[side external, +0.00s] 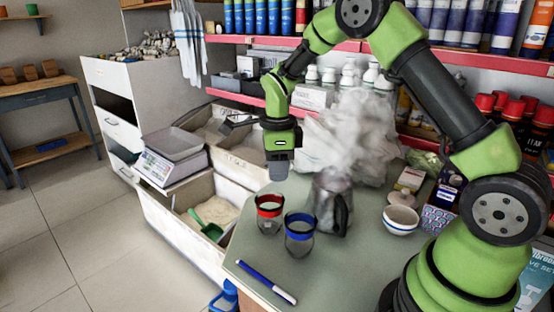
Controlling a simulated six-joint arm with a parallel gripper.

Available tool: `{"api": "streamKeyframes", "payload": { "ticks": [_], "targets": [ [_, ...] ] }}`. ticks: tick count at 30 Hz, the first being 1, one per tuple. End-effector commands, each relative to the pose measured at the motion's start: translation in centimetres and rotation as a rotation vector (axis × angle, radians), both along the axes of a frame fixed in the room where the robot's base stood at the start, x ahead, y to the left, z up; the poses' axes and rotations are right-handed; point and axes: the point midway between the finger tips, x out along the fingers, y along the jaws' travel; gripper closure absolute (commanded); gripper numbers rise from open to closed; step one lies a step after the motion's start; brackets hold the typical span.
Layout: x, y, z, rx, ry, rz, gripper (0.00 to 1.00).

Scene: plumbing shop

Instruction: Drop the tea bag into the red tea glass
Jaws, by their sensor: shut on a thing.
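The red tea glass (269,213), clear with a red band near its rim, stands upright near the left edge of the grey-green counter (345,262). My gripper (279,176) points down above this glass and a little to its right, clear of the rim. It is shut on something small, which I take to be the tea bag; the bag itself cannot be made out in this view.
A similar glass with a blue band (299,235) stands just right and in front of the red one. A steaming metal pot (329,201) is behind it. A bowl (400,220) stands at right; a blue pen (266,281) lies at the front.

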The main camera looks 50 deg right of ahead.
Motion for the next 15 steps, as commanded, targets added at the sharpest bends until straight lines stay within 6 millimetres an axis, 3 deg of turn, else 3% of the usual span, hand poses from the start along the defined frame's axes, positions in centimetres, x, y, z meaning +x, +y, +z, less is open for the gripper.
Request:
{"api": "streamKeyframes", "payload": {
  "ticks": [7,15],
  "targets": [
    [-0.1,0.0,-3.1,0.001,0.005,-0.004,0.92],
    [0.0,0.0,-4.5,0.001,0.001,-0.005,0.92]
  ]
}}
